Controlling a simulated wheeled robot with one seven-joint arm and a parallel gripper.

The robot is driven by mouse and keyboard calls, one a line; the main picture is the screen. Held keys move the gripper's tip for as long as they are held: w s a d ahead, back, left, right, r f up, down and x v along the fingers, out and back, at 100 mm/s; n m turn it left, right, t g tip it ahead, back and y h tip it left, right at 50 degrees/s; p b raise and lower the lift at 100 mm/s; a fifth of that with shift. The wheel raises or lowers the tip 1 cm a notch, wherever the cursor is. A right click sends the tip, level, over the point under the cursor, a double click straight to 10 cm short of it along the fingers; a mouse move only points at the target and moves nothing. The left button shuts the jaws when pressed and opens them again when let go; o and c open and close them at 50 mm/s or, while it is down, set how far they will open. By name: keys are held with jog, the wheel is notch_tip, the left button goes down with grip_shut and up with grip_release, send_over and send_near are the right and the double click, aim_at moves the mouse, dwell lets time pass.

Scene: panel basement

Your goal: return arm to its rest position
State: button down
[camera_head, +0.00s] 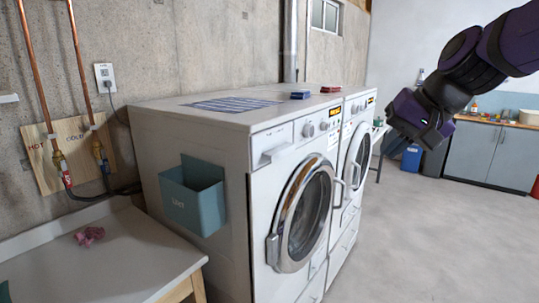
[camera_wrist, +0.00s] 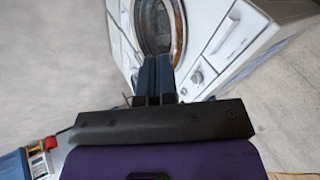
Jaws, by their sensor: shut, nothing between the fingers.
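My arm reaches in from the upper right in the head view. My gripper (camera_head: 396,146) hangs in the air at its end, in front of and to the right of the second washing machine (camera_head: 354,160). In the wrist view my gripper's two dark fingers (camera_wrist: 154,72) are together, with nothing between them. A washing machine's round door shows beyond the fingertips in that view. From these frames I cannot tell the exact gap between fingers and machine.
A nearer washing machine (camera_head: 303,205) stands left, with a teal bin (camera_head: 194,196) on its side. A white counter (camera_head: 125,262) holds a pink cloth (camera_head: 90,236). A grey cabinet (camera_head: 490,155) stands at the back right. The floor (camera_head: 440,235) in front is clear.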

jog(key=s+d+f+n+h, duration=0.1)
jog(key=s+d, duration=0.3)
jog(key=s, duration=0.4)
jog(key=s+d+f+n+h, duration=0.2)
jog(key=s+d+f+h, duration=0.1)
jog(key=s, duration=0.6)
jog(key=shift+s+d+h, duration=0.25)
jog(key=shift+d+h, duration=0.05)
jog(key=shift+d, duration=0.15)
